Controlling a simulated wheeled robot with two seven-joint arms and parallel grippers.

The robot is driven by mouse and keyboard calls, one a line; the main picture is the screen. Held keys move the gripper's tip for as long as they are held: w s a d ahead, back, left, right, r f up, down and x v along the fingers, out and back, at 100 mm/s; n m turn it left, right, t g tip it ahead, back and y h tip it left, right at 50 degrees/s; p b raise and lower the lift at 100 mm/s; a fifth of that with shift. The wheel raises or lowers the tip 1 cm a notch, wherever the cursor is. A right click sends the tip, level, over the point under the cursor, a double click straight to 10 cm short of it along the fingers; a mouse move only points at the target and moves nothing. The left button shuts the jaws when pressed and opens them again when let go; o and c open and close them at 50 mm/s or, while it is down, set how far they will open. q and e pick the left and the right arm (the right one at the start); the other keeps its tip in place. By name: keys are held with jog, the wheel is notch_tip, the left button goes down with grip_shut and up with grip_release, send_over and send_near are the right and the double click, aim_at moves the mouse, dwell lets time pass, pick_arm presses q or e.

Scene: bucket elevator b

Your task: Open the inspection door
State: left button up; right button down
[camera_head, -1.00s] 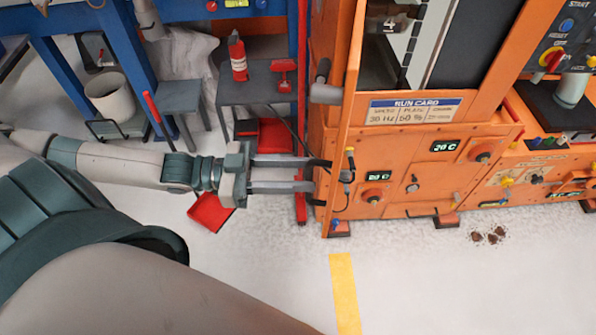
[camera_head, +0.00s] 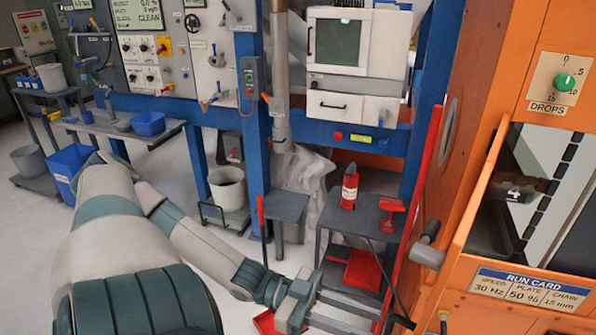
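The orange machine (camera_head: 469,236) stands at the right edge with its narrow side turned partly toward me. That side carries a round porthole (camera_head: 447,118) and a grey cylindrical handle (camera_head: 428,247). Which panel is the inspection door I cannot tell for certain. The front has a clear window (camera_head: 512,190) showing a black toothed strip inside. My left gripper (camera_head: 372,323) is low in the picture, its two fingers apart and pointing right toward the machine's lower left corner, below the grey handle. Its lower fingertip is cut off by the frame. I see nothing between the fingers. My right gripper is not in view.
A red upright post (camera_head: 412,217) stands close left of the machine. Grey stools (camera_head: 287,207) stand behind my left arm; one holds a red bottle (camera_head: 350,187) and a red clamp (camera_head: 391,213). A blue frame (camera_head: 257,120) and white cabinet (camera_head: 358,55) stand behind.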

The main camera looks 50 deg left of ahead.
pick_arm(q)
jog(key=v, duration=1.2)
jog(key=shift+s+a, duration=0.1)
